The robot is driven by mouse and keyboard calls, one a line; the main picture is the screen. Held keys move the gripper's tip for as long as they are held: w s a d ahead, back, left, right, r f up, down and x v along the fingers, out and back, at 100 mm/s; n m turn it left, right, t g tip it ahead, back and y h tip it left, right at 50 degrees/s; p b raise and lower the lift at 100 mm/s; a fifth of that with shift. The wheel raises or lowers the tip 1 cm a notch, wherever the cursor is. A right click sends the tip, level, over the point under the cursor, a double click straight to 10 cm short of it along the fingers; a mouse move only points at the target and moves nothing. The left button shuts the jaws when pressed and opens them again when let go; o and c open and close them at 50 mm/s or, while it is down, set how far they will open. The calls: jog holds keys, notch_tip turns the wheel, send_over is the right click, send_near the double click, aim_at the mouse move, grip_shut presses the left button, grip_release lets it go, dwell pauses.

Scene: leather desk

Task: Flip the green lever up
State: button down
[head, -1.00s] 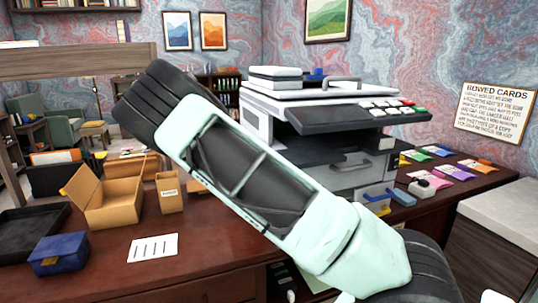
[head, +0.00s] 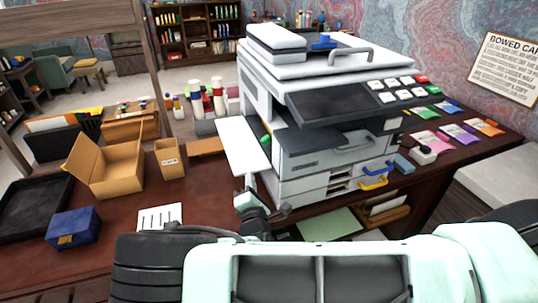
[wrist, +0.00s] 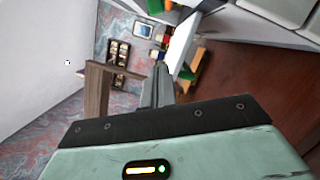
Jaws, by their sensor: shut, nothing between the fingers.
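The grey-white copier (head: 262,92) stands on the brown desk. A white panel (head: 243,146) sticks out from its left side. A small green part, seemingly the green lever (head: 266,140), shows in the gap between panel and copier body, partly hidden. In the wrist view, green (wrist: 187,74) shows beside the white panel (wrist: 181,40); its exact shape is unclear. My gripper (head: 249,184) is shut and empty, just below the panel's lower edge at the copier's left front. Its fingertips also show in the wrist view (wrist: 160,67), close to the panel; I cannot tell whether they touch.
An open cardboard box (head: 112,172), a small box (head: 169,160), a blue box (head: 73,228) and a paper sheet (head: 160,216) lie left of the copier. Yellow (head: 375,183) and blue (head: 404,164) handles stick out at its front. Colored packets (head: 457,133) lie to the right.

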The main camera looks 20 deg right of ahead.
aim_at(249, 164)
jog(key=p+x, duration=0.3)
jog(key=x, duration=0.7)
jog(key=shift+r, duration=0.2)
jog(key=shift+s+d+r+p, duration=0.15)
jog(key=shift+d+r+p, duration=0.15)
jog(key=shift+d+p, duration=0.25)
jog(key=shift+s+d+r+p, duration=0.1)
jog(key=shift+d+r+p, duration=0.25)
jog(key=shift+d+p, duration=0.15)
jog(key=shift+d+r, duration=0.15)
jog(key=shift+d, duration=0.5)
